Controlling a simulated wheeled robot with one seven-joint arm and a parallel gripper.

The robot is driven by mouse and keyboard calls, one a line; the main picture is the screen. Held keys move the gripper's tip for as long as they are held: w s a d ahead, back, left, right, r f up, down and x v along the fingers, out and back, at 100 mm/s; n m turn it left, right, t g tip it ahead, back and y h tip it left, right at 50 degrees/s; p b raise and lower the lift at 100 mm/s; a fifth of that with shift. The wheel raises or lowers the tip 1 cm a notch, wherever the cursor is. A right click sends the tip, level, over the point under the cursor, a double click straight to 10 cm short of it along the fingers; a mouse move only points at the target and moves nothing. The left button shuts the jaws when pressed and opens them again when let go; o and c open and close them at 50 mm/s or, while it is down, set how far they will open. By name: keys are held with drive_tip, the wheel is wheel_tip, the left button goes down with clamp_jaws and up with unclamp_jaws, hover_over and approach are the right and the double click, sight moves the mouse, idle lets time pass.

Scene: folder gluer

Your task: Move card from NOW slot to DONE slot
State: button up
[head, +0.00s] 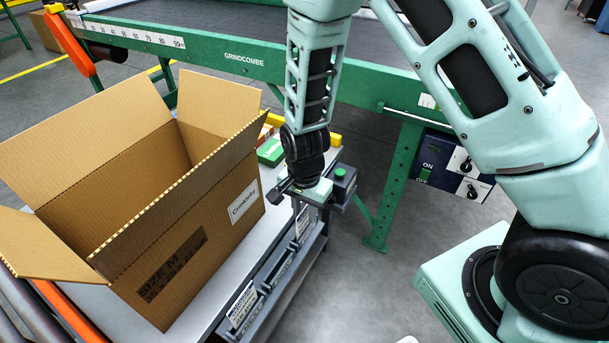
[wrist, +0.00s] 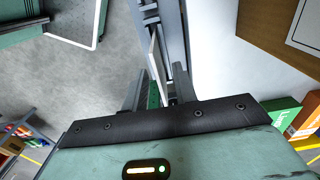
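My gripper (head: 303,204) points down at the far end of a grey slot rack (head: 262,296) along the bench's front edge. In the wrist view my gripper (wrist: 157,84) has its two grey fingers apart. A thin white card (wrist: 157,52), seen nearly edge-on, lies between or just beyond them; I see no finger closed on it. In the head view a white card (head: 304,222) stands in the rack just below my gripper. Other white cards (head: 241,304) show nearer in the rack. A NEXT label is partly legible; the NOW and DONE labels are not readable.
A large open cardboard box (head: 190,228) stands on the bench close left of my gripper. A green-topped button box (head: 343,179) is close on the right. Green and orange small boxes (head: 271,151) lie behind. The green machine frame (head: 240,60) runs across the back.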

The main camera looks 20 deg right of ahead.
wheel_tip(320, 180, up, 14)
drive_tip(key=p, duration=0.2)
idle(0.6)
